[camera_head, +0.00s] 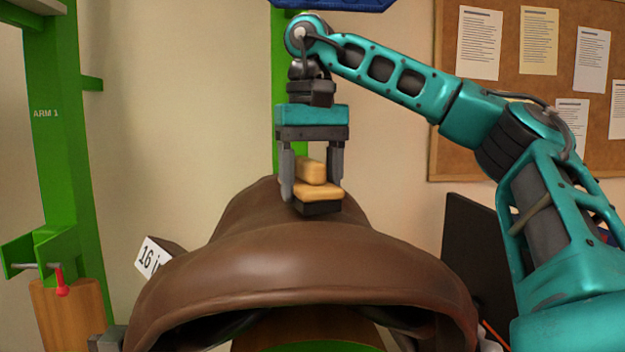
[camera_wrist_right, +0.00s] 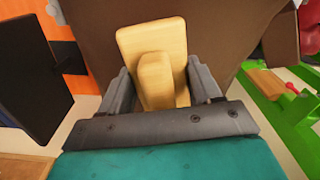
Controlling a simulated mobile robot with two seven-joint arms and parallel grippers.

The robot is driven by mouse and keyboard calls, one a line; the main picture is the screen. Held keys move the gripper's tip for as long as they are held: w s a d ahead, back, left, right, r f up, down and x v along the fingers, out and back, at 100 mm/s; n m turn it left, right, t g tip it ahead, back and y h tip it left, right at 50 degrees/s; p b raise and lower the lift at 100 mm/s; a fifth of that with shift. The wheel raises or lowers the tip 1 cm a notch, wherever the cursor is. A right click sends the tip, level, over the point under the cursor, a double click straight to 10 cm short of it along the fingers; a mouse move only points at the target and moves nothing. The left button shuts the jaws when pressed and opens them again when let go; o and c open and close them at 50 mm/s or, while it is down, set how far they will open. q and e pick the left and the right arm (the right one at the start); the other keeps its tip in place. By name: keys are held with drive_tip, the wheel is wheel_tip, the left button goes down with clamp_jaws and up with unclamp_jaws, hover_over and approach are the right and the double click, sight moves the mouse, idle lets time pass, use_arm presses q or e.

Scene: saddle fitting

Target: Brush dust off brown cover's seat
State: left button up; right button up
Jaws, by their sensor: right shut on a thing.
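The brown cover (camera_head: 290,262) is a saddle shape that fills the lower middle of the head view. Its brown surface also shows in the right wrist view (camera_wrist_right: 215,25). My right gripper (camera_head: 314,190) is shut on the brush (camera_head: 318,188), a light wooden block with a raised grip and dark bristles below. The brush is over the far middle of the seat; I cannot tell whether its bristles touch. In the right wrist view the brush (camera_wrist_right: 155,85) sits between the fingers. No dust can be made out on the cover. My left gripper is not in view.
A green frame marked ARM 1 (camera_head: 55,130) stands at the left, with a red-handled part (camera_head: 62,285) on it. A white "16 in" label (camera_head: 150,257) is left of the cover. A dark panel (camera_head: 474,245) stands at the right. A cork board (camera_head: 500,100) hangs behind.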

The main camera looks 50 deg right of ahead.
sight(309, 157)
drive_tip(key=shift+w+d, duration=1.35)
drive_tip(key=shift+w, duration=0.25)
drive_tip(key=shift+r, duration=3.05)
drive_tip(key=shift+r, duration=1.5)
